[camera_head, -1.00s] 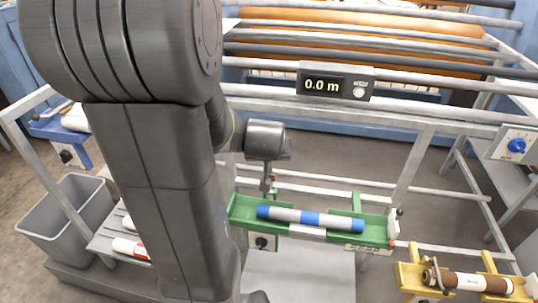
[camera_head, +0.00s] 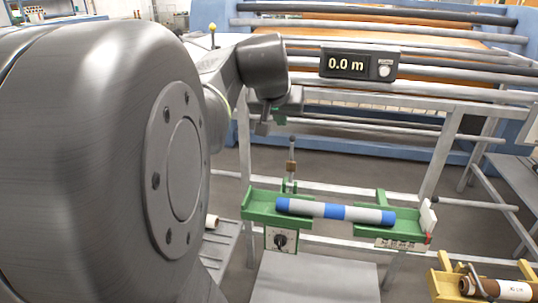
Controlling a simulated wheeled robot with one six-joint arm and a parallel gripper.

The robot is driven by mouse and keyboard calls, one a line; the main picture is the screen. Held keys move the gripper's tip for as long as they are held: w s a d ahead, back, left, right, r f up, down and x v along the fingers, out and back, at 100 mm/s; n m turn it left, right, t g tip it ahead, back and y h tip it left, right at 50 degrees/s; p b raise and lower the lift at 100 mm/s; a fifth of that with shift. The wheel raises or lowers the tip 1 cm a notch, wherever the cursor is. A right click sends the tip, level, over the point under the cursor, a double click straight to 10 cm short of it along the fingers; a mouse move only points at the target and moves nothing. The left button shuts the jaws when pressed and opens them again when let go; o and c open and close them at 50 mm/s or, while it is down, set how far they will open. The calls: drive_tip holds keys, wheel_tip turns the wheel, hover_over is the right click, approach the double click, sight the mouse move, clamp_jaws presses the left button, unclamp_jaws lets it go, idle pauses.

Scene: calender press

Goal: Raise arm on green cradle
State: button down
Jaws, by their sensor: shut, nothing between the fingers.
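The green cradle (camera_head: 262,207) stands on the frame in the camera_head view, with a blue-and-grey roll (camera_head: 335,211) lying across it. At its left end a thin arm (camera_head: 291,160) with a brownish block and a dark upper part stands about upright. My gripper (camera_head: 264,126) is above and left of this arm, pointing down, shut and empty. It looks apart from the arm, though the depth between them is hard to judge. A dial plate (camera_head: 281,240) hangs under the cradle's left end.
A white plate (camera_head: 428,216) stands at the cradle's right end. A yellow cradle (camera_head: 448,287) with a brown roll (camera_head: 505,290) is at lower right. Metal rails and a counter reading 0.0 m (camera_head: 358,64) lie behind. My own arm covers the left side.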

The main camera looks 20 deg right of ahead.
sight(292, 139)
drive_tip(key=x, duration=0.5)
drive_tip(key=d+b+x, duration=0.1)
drive_tip(key=x, duration=0.5)
drive_tip(key=shift+w+d+r, duration=0.1)
drive_tip(key=shift+d, duration=0.05)
drive_tip(key=shift+w+d+f, duration=0.25)
drive_tip(key=shift+w, duration=0.1)
drive_tip(key=shift+r, duration=0.1)
